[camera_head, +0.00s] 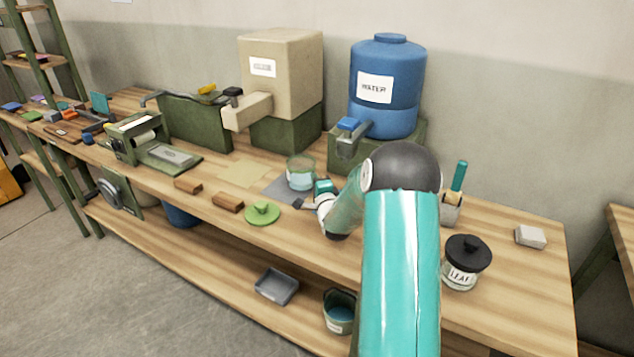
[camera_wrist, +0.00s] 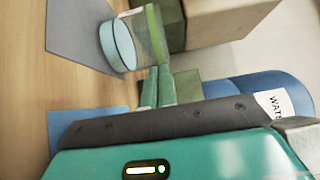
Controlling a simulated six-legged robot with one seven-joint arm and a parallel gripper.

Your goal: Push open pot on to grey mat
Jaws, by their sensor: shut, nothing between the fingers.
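The open pot (camera_head: 301,179) is a clear glass vessel with pale blue contents and a green rim. It stands upright at the back right part of the grey mat (camera_head: 275,192). In the wrist view the pot (camera_wrist: 119,46) is close to the edge of the grey mat (camera_wrist: 70,38); I cannot tell if its whole base is on it. My gripper (camera_head: 318,186) is just right of the pot. In the wrist view my gripper's fingers (camera_wrist: 158,86) are together and empty, with their tips at the pot's side; contact is unclear.
A green lid (camera_head: 262,213) and wooden blocks (camera_head: 228,202) lie along the front edge. A tan mat (camera_head: 244,174) is left of the grey one. The blue water barrel (camera_head: 388,95) and beige box (camera_head: 280,75) stand behind. A leaf jar (camera_head: 465,264) stands right.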

